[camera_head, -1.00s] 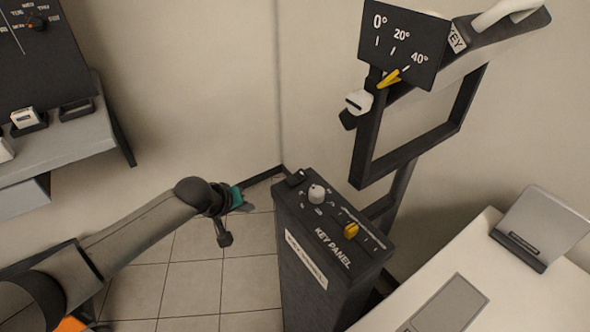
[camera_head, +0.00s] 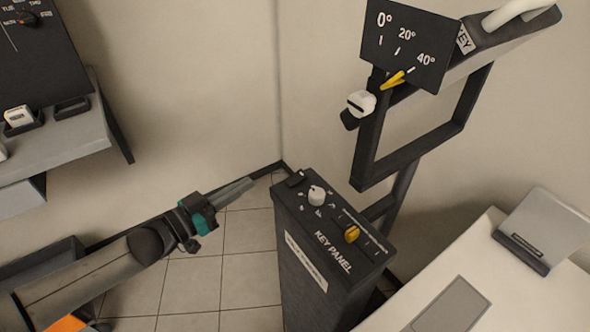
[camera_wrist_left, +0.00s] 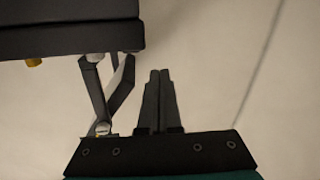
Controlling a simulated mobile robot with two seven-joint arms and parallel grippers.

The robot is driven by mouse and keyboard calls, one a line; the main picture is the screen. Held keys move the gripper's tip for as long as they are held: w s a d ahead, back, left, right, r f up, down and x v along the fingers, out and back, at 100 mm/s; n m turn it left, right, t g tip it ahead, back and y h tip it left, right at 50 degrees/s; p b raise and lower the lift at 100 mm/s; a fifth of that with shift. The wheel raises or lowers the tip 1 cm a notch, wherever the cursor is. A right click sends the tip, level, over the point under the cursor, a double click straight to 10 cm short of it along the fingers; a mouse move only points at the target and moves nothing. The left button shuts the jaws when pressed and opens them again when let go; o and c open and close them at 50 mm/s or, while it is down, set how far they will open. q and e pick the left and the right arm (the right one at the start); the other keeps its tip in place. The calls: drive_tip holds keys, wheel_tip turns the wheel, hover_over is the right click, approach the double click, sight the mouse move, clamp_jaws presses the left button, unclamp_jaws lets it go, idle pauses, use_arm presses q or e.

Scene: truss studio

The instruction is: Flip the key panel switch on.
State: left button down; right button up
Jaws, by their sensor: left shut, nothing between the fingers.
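The key panel (camera_head: 318,238) is a dark box on a pedestal with a slanted top, right of centre in the head view. At its far left corner is a small black switch (camera_head: 295,179); its position is too small to tell. A white round knob (camera_head: 317,195) and a yellow slider (camera_head: 352,233) are also on the top. My left gripper (camera_head: 251,183) is shut and empty, left of the panel and apart from it, fingers pointing right toward the switch corner. Its closed fingers show in the left wrist view (camera_wrist_left: 160,75). My right gripper is not in view.
A dark frame (camera_head: 362,145) with an angle dial (camera_head: 410,48) stands behind the panel. A white table (camera_head: 400,314) is at the right. A grey shelf (camera_head: 55,143) with a dark board is at the left.

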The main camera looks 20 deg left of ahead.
use_arm(q)
drive_tip(key=s+d+r+m+h, duration=0.2)
drive_tip(key=r+m+h, duration=0.1)
drive_tip(key=shift+s+d+r, duration=0.15)
drive_tip(key=shift+s+r, duration=0.1)
drive_tip(key=shift+w, duration=0.1)
drive_tip(key=r+b, duration=0.1)
hover_over(293, 180)
drive_tip(key=v, duration=0.2)
drive_tip(key=shift+w+r, duration=0.15)
drive_tip(key=f, duration=0.1)
drive_tip(key=f+b, duration=0.1)
drive_tip(key=w+d+f, duration=0.1)
drive_tip(key=shift+w+d+f, duration=0.1)
drive_tip(key=shift+w+f, duration=0.05)
drive_tip(key=shift+f, duration=0.2)
